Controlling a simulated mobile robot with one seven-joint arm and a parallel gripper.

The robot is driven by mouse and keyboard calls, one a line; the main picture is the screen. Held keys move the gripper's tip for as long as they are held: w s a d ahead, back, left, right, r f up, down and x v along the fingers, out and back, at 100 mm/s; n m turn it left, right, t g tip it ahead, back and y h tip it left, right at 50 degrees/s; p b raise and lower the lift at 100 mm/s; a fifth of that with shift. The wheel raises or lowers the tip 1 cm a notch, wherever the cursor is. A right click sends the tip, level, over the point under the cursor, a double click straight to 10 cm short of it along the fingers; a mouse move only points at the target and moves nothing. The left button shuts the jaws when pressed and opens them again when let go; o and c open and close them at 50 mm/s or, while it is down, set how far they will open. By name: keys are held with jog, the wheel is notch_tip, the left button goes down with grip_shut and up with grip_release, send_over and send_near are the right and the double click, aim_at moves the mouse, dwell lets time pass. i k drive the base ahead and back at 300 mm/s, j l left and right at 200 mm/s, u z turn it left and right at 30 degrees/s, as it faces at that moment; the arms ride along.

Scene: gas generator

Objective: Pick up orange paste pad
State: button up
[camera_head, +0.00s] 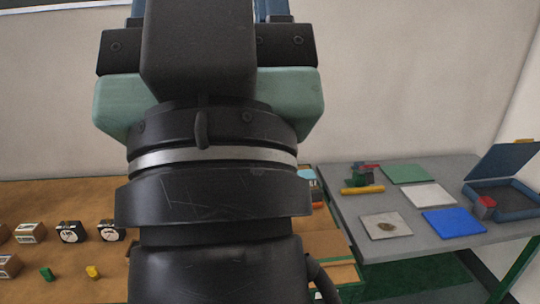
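My gripper (205,50) fills the upper left middle of the head view, seen from behind and pointing up. Its fingers run past the top edge, so I cannot tell if they are open or shut. I cannot pick out an orange paste pad for certain. A small orange-red item (318,204) shows only in part beside my arm, on the brown table. On the grey table at the right lie a green pad (405,174), a white pad (429,195), a blue pad (454,221) and a pale pad (385,226) with a brown blot.
The grey table (350,211) also holds a yellow-orange bar (362,190), a green and red item (360,175) and an open blue case (505,200) with a red block (484,207). The brown table (60,205) holds several small boxes. My arm hides its middle.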

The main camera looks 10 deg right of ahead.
aim_at(316, 195)
jog(key=i+l+z, duration=0.15)
jog(key=i, duration=0.5)
jog(key=i+l+z, duration=0.1)
jog(key=i+l, duration=0.2)
jog(key=i, duration=0.35)
jog(key=i+l+z, duration=0.15)
jog(key=i, duration=0.5)
